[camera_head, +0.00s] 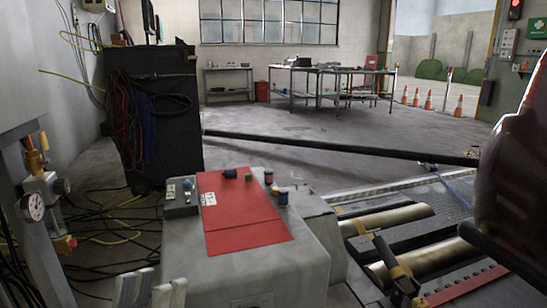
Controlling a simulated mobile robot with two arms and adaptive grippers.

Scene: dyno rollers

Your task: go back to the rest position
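My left gripper (156,279) shows at the bottom edge, left of the middle. Its two pale grey fingers point up with a gap between them, and nothing shows between them. The rest of it is cut off by the frame. It is in front of the near left side of a grey cabinet (305,262). My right gripper does not show clearly anywhere.
On the cabinet lie a red panel (240,222), a small control box (181,196) and several small cylinders. Left are a black cable rack (155,130) and a gauge stand (45,195). Rollers (400,215) and a dark vehicle (515,185) are right. Open floor lies behind.

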